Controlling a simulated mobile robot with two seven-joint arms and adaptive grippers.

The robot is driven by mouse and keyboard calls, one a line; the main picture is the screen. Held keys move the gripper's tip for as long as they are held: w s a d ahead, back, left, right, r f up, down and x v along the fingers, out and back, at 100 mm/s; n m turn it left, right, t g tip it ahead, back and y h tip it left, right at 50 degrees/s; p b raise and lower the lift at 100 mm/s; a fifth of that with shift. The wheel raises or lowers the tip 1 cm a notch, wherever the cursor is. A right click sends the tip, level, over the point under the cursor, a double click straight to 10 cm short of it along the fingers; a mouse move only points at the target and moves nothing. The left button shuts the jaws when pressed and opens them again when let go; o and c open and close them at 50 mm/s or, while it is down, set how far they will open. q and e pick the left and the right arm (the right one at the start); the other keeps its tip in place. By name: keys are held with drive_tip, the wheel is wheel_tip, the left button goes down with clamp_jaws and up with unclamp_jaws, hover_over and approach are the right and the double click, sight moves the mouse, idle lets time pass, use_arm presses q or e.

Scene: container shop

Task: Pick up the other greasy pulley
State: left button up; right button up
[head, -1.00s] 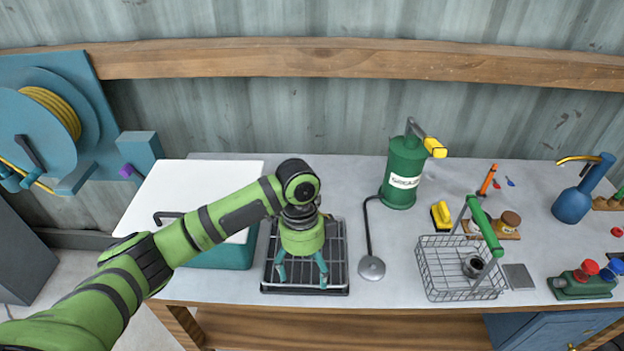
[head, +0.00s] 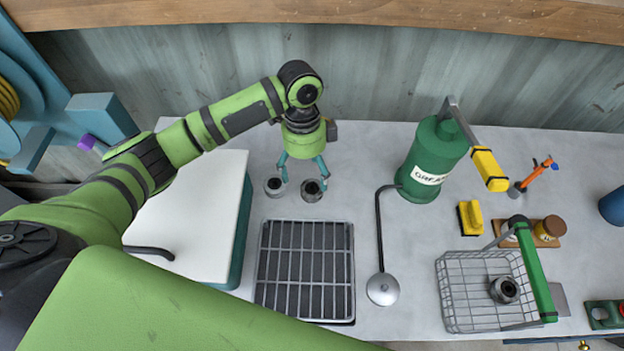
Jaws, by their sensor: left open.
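Two small dark-grey pulleys stand side by side on the bench behind the rack, a left one (head: 274,187) and a right one (head: 312,190). A third dark pulley (head: 505,290) lies in the wire basket (head: 455,305). My left gripper (head: 304,176) is open, with its teal fingers pointing down just over the two bench pulleys. Nothing shows held between the fingers. My right gripper is not in view.
The black rack with a metal grid (head: 305,270) is empty. The white-lidded teal box (head: 195,225) stands left. The green grease canister (head: 433,160) and its hose with a round silver end (head: 383,289) stand right. A yellow brush (head: 470,217) lies near the basket.

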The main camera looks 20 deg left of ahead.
sight(312, 186)
use_arm(q)
drive_tip(key=f, duration=0.1)
drive_tip(key=f+p, duration=0.1)
drive_tip(key=f, duration=0.1)
drive_tip(key=d+f, duration=0.1)
drive_tip(key=shift+s+f+p, duration=0.2)
drive_tip(key=shift+s+p, duration=0.05)
drive_tip(key=shift+p, duration=0.05)
drive_tip(key=shift+f, duration=0.4)
drive_tip(key=c, duration=1.4)
